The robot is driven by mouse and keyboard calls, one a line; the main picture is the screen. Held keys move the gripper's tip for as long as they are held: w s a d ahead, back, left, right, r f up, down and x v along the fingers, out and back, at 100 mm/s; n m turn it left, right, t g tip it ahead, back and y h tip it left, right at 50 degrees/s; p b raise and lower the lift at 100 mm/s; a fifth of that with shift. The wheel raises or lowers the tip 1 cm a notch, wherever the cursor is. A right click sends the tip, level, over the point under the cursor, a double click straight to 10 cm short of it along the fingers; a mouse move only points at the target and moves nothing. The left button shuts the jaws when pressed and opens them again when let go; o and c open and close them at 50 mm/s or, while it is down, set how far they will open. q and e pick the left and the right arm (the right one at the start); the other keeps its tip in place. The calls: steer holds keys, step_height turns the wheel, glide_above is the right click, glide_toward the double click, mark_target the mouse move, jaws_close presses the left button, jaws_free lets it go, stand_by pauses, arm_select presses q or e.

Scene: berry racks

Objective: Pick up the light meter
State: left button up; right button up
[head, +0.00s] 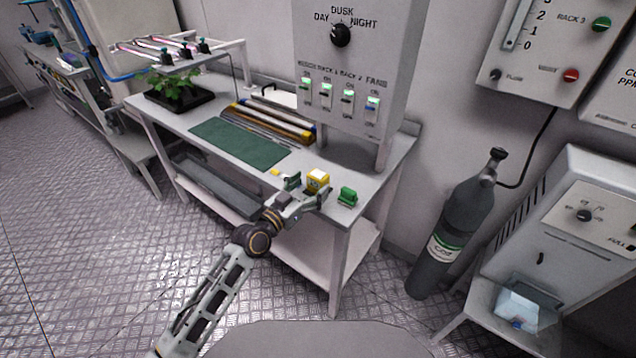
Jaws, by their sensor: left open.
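A small yellow device with a dial-like face, which looks like the light meter (318,178), stands on the white bench near its front right edge. My left gripper (307,187) is open at the bench edge, its fingers pointing toward the yellow device. One finger is to the left of the device and the other shows in front of its lower right. I cannot tell whether either finger touches it. The gripper hides the device's lower part. My right gripper is not in view.
A green item (348,196) stands close to the right of the device. A control panel (350,70) rises behind. A gas cylinder (455,225) stands right of the bench.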

mark_target(314, 184)
arm_select(q)
steer(key=shift+w+d+f, duration=0.2)
steer(key=shift+w+d, duration=0.2)
steer(key=shift+w, duration=0.15)
steer(key=shift+w+d+f, duration=0.15)
steer(key=shift+w+d, duration=0.2)
steer(key=shift+w, duration=0.15)
steer(key=shift+x, duration=0.8)
steer(key=c, duration=1.2)
